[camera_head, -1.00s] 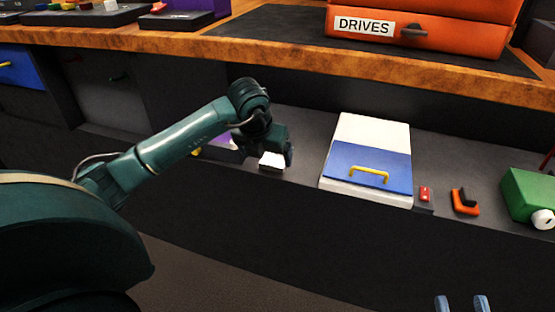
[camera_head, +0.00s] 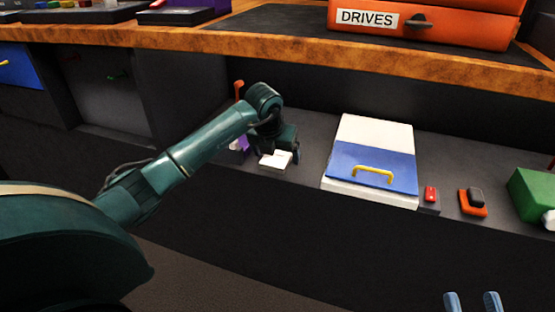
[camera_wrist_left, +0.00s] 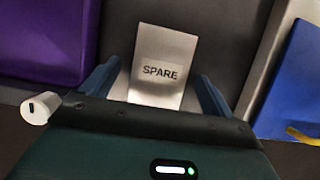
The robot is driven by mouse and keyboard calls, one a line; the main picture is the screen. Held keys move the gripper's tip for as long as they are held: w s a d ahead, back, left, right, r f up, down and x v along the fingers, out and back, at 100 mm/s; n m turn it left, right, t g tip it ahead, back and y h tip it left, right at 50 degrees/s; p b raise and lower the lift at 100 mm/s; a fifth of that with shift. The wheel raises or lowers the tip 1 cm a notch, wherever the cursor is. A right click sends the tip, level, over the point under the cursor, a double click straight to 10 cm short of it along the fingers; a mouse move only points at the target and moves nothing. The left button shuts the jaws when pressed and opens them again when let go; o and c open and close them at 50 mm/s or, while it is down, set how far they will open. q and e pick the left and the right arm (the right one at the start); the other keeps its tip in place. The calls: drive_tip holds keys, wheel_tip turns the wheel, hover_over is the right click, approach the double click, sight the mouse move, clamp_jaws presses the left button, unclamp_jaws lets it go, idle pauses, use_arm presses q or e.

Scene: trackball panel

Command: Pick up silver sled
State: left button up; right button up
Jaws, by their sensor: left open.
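The silver sled is a pale metallic block labelled SPARE (camera_wrist_left: 163,66). It lies on the grey shelf in the head view (camera_head: 275,161). My left gripper (camera_head: 280,153) is open over it, pointing down. In the left wrist view the sled shows between the two spread blue fingers (camera_wrist_left: 158,78), with a gap on each side at its near end. Its nearest edge is hidden by my gripper body. My right gripper (camera_head: 472,301) shows only as two separated fingertips at the bottom right, empty and far from the sled.
A purple box (camera_wrist_left: 45,38) with a white knob (camera_wrist_left: 40,107) stands left of the sled. A white case with a blue front (camera_head: 372,167) and yellow handle stands to its right. Further right are a red switch (camera_head: 430,194), an orange switch (camera_head: 473,203) and a green box (camera_head: 535,198).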

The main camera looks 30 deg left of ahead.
use_arm(q)
drive_tip(key=c, duration=1.1)
drive_tip(key=shift+c, duration=0.3)
use_arm(e)
drive_tip(key=shift+f, duration=0.35)
